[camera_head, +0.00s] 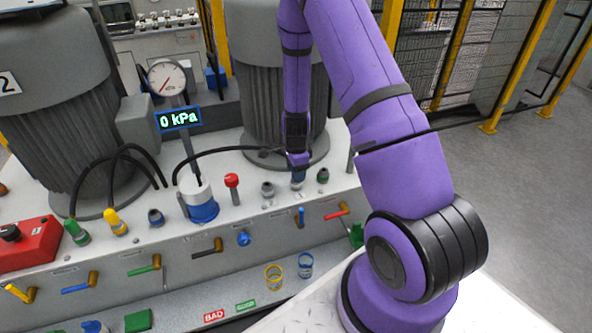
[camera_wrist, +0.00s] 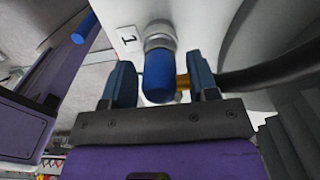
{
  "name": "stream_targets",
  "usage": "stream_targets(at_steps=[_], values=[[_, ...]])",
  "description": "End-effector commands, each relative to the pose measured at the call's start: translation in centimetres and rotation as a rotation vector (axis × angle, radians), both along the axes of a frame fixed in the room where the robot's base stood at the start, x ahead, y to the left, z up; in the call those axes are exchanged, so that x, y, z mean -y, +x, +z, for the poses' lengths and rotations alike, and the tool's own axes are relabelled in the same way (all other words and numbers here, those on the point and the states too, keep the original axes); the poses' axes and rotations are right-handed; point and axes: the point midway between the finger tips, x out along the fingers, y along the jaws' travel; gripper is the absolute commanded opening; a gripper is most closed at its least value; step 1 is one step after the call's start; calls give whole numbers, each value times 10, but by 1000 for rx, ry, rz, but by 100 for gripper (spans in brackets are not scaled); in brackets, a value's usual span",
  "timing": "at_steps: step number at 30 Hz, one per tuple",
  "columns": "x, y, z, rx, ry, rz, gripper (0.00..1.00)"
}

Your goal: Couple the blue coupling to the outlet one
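In the wrist view a blue coupling (camera_wrist: 158,78) lies in line with a grey metal fitting (camera_wrist: 159,38) beside a plate marked 1 (camera_wrist: 127,40). The two blue fingers of my gripper (camera_wrist: 160,84) stand apart on either side of the coupling, with a visible gap at each side. In the head view my gripper (camera_head: 298,160) points down at the bench's right part. A blue piece (camera_head: 298,179) shows directly below it, partly hidden by the gripper. How firmly the coupling sits on the fitting I cannot tell.
A black hose (camera_head: 222,150) runs from the gauge stand towards my gripper, and passes right of the fingers (camera_wrist: 270,75). A red-topped valve (camera_head: 232,182), a grey fitting (camera_head: 267,189) and a green-ringed fitting (camera_head: 323,175) stand nearby. A large motor (camera_head: 285,105) rises behind.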

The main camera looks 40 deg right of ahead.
Motion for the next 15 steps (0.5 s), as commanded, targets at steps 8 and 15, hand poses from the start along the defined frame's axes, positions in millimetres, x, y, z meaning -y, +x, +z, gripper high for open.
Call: stream_targets(at_steps=[8,15], values=[[0,0,0,0,0,0,63],[0,1,17,3,-2,1,63]])
